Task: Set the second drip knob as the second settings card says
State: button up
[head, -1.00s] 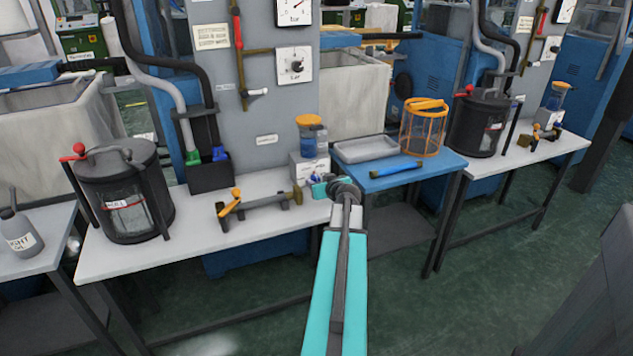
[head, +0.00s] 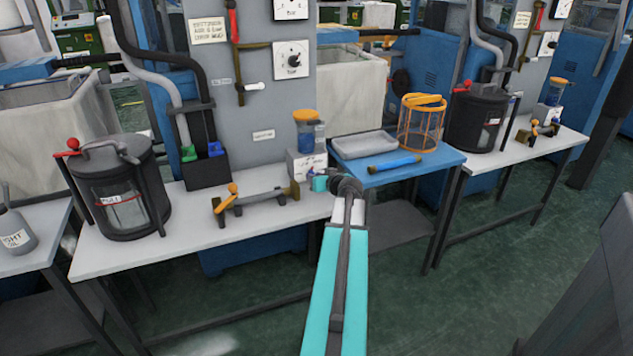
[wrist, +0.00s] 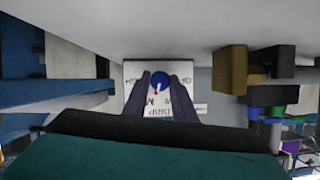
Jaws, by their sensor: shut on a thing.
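The drip box is a small white box (head: 307,168) with a blue-and-orange jar (head: 307,132) on top, at the right end of the white bench. In the wrist view its labelled face (wrist: 134,72) shows partly hidden lettering, including "DRIP". The blue drip knob (wrist: 160,80) carries a pale pointer line with a red tip, pointing down and slightly left in that picture. My gripper (head: 321,182) is at the box front; in the wrist view its dark fingers (wrist: 159,88) are shut on the knob. A card with printed lines (head: 209,30) hangs on the grey panel; I cannot read its setting.
A brass-ended bar with an orange lever (head: 252,199) lies left of the box. A dark lidded pot (head: 120,190) stands farther left. The blue table (head: 436,160) on the right holds a grey tray (head: 364,144), a blue tool (head: 395,163) and an orange basket (head: 422,122).

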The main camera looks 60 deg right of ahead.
jog(key=shift+d+f+m+t+y+b, duration=0.1)
jog(key=shift+f+m+t+y+b, duration=0.2)
jog(key=shift+m+b, duration=0.5)
jog(key=shift+r+y+b, duration=0.25)
jog(key=shift+y+b, duration=0.05)
jog(key=shift+b, duration=0.1)
jog(key=o, duration=1)
jog(key=shift+o, duration=0.2)
jog(key=shift+s, duration=0.1)
jog(key=v, duration=1.3)
jog(key=shift+s+p, duration=0.35)
jog(key=shift+s, duration=0.05)
jog(key=shift+s+f, duration=0.1)
jog(key=shift+s, duration=0.05)
